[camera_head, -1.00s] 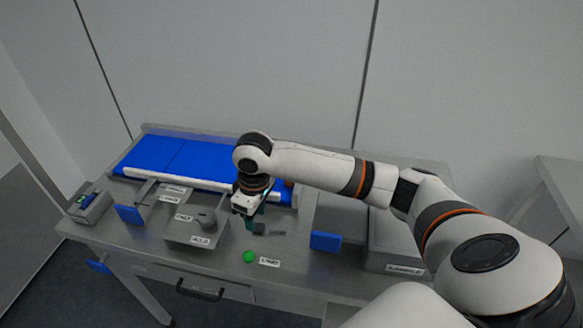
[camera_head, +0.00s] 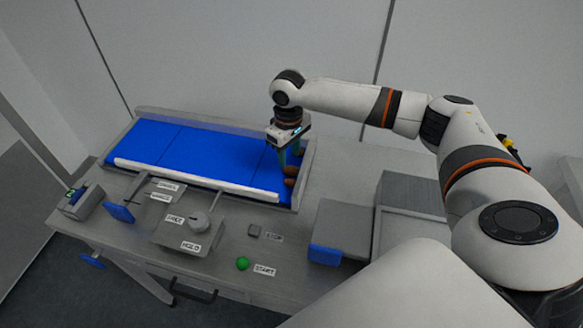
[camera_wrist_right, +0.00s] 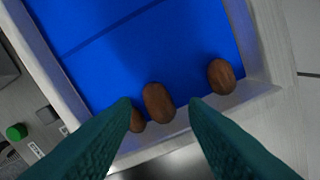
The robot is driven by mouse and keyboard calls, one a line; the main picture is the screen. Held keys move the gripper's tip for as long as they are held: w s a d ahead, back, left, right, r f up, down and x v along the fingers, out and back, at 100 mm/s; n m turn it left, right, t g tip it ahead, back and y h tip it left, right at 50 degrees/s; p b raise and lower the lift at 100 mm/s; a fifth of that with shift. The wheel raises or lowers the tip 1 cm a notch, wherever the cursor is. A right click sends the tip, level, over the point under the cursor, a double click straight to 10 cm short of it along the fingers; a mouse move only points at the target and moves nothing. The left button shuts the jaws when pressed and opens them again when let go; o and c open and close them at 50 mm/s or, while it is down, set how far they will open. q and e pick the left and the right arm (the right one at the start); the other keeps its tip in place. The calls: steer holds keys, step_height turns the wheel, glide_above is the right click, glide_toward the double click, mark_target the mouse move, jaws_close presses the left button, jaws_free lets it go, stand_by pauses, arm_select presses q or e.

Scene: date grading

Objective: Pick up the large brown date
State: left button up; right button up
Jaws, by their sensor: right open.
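My right gripper (camera_head: 288,156) is open, its teal fingers pointing down over the right end of the blue belt. In the right wrist view the fingertips (camera_wrist_right: 161,104) stand apart on either side of a large brown date (camera_wrist_right: 158,102), which looks the largest. I cannot tell how far above it they are. A second brown date (camera_wrist_right: 137,121) lies close to its lower left, partly hidden by the left finger. A third brown date (camera_wrist_right: 221,76) lies to the right near the belt's rim. Brown dates (camera_head: 290,171) also show beside the gripper in the head view. My left gripper is out of view.
The blue belt (camera_head: 185,152) has a raised pale rail (camera_head: 190,178) along its front. In front are a grey knob box (camera_head: 190,232), a green button (camera_head: 242,263) and a grey button (camera_head: 254,230). Grey bins with a blue flap (camera_head: 325,255) stand at the right.

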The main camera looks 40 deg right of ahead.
mark_target(290, 166)
steer(key=f, duration=0.1)
steer(key=f+p, duration=0.1)
steer(key=f, duration=0.1)
steer(key=shift+s+f, duration=0.2)
steer(key=shift+s, duration=0.1)
steer(key=shift+f+p, duration=0.3)
steer(key=shift+f, duration=0.35)
steer(key=shift+w+f, duration=0.1)
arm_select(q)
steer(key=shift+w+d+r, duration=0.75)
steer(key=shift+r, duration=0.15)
arm_select(e)
steer(key=c, duration=0.4)
step_height(290, 166, up, 10)
steer(key=b, duration=0.2)
arm_select(q)
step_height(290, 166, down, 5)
steer(key=b, duration=0.3)
arm_select(e)
steer(key=s+a+m, duration=0.1)
steer(key=s+a, duration=0.3)
steer(key=s+a+m, duration=0.1)
steer(key=s+a, duration=0.4)
steer(key=s+a+f, duration=0.1)
steer(key=s+a, duration=0.3)
steer(key=s, duration=0.1)
steer(key=shift+s+a+f+m, duration=0.1)
steer(key=shift+s+a+m, duration=0.05)
steer(key=shift+a+m, duration=0.2)
